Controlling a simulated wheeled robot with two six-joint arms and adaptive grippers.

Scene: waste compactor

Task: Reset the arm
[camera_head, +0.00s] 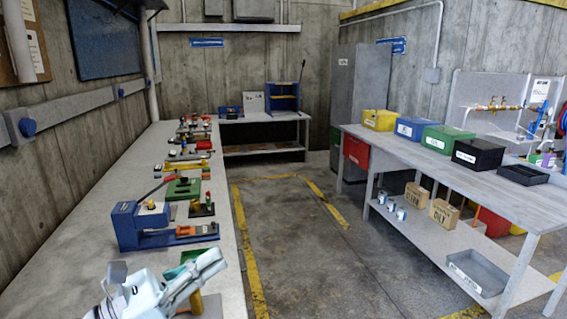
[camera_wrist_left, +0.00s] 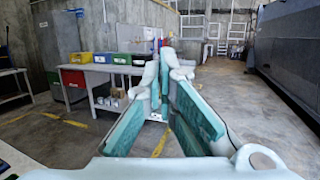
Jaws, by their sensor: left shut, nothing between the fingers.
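My left gripper (camera_head: 206,268) is at the bottom left in the head view, over the near end of the long left workbench (camera_head: 75,236). In the left wrist view the gripper (camera_wrist_left: 167,66) has its pale fingertips together at the top, with teal pads spreading apart lower down. It is shut and holds nothing. The wrist camera looks across the floor toward the right-hand table. My right gripper is in neither view.
A blue press-like tool (camera_head: 150,224) and several small tools stand on the left bench close to my arm. The grey right table (camera_head: 500,192) carries yellow (camera_head: 380,119), blue (camera_head: 417,128), green (camera_head: 447,139) and black (camera_head: 478,155) bins. The aisle floor (camera_head: 320,255) between is clear.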

